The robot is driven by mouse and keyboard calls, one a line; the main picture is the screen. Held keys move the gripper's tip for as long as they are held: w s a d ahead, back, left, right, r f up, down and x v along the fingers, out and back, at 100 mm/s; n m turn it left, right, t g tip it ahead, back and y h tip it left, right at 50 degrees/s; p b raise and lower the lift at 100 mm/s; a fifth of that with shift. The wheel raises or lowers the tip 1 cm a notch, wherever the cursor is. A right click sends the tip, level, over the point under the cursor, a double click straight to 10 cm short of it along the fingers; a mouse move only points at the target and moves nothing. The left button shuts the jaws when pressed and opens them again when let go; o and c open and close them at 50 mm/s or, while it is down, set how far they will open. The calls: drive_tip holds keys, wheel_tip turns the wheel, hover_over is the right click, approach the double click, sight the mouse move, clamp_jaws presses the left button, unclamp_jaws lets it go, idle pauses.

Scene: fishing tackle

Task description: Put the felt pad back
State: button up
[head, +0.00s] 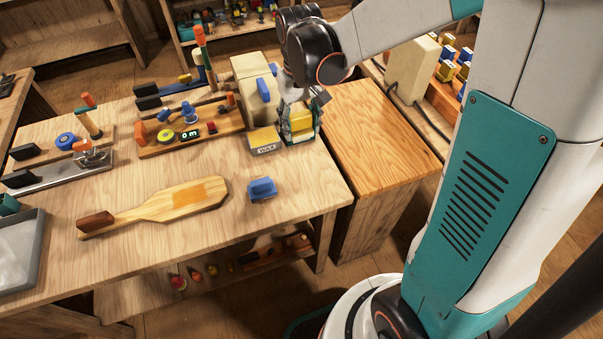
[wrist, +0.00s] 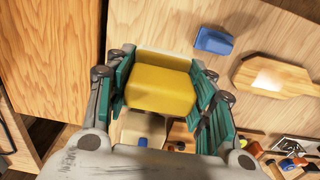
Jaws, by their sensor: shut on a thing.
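My gripper (head: 302,128) is shut on a yellow block with a pale strip along one edge. In the wrist view the block (wrist: 160,88) sits between the two green-padded fingers (wrist: 163,92). It may be the felt pad; no label shows on it. In the head view my gripper is at the right end of the workbench, just right of a yellow-topped box marked WAX (head: 264,141). The fingers partly hide the block there. I cannot tell whether its underside touches the bench.
A cream block with a blue part (head: 250,80) stands close behind my gripper. A blue block (head: 262,189) and a wooden paddle (head: 180,203) lie on the workbench (head: 300,190). A tool rack (head: 190,140) stands at the back.

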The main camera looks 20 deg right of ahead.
sight(300, 178)
wheel_tip(300, 178, down, 19)
drive_tip(key=b, duration=0.7)
drive_tip(key=shift+s+f, duration=0.1)
drive_tip(key=shift+f, duration=0.05)
drive_tip(key=shift+f, duration=0.2)
drive_tip(key=o, duration=1.1)
drive_tip(key=shift+r, duration=0.1)
drive_tip(key=shift+r, duration=0.1)
